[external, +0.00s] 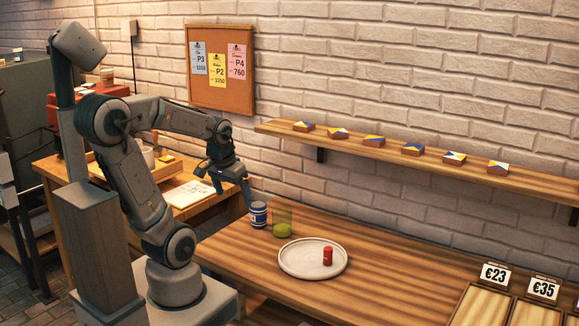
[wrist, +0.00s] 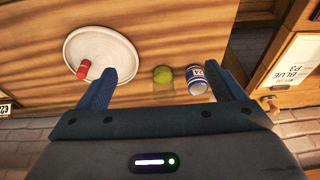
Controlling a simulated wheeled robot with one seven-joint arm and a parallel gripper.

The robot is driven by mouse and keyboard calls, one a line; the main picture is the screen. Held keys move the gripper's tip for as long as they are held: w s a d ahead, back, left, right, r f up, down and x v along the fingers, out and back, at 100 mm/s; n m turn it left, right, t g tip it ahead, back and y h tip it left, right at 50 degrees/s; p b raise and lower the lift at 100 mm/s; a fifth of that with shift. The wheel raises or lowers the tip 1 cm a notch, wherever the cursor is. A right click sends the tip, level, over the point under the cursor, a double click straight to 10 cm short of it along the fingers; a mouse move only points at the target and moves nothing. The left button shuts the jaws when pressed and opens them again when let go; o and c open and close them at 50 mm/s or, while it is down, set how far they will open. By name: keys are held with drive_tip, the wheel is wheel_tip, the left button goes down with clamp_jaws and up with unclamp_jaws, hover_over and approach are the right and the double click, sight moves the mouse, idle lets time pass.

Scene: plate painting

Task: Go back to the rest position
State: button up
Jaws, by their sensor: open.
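My gripper (external: 230,180) is open and empty, held in the air above the left end of the wooden table (external: 225,248). In the wrist view its two blue fingers stand wide apart, and the gripper (wrist: 167,88) has nothing between its fingertips. A blue and white can (external: 258,215) stands below it on the table; it also shows in the wrist view (wrist: 196,82). A clear glass with something green (external: 283,229) in its bottom stands beside the can. A white plate (external: 300,270) lies to the right with a small red cylinder (external: 328,256) on it.
A wall shelf (external: 380,149) with several small painted blocks runs along the brick wall. Wooden trays (external: 480,308) with price signs stand at the lower right. A second table with papers (external: 188,194) is behind my arm. A cork board (external: 221,70) hangs above.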

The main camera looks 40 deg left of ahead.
drive_tip(key=shift+s+d, duration=0.1)
drive_tip(key=shift+s, duration=0.85)
idle(0.6)
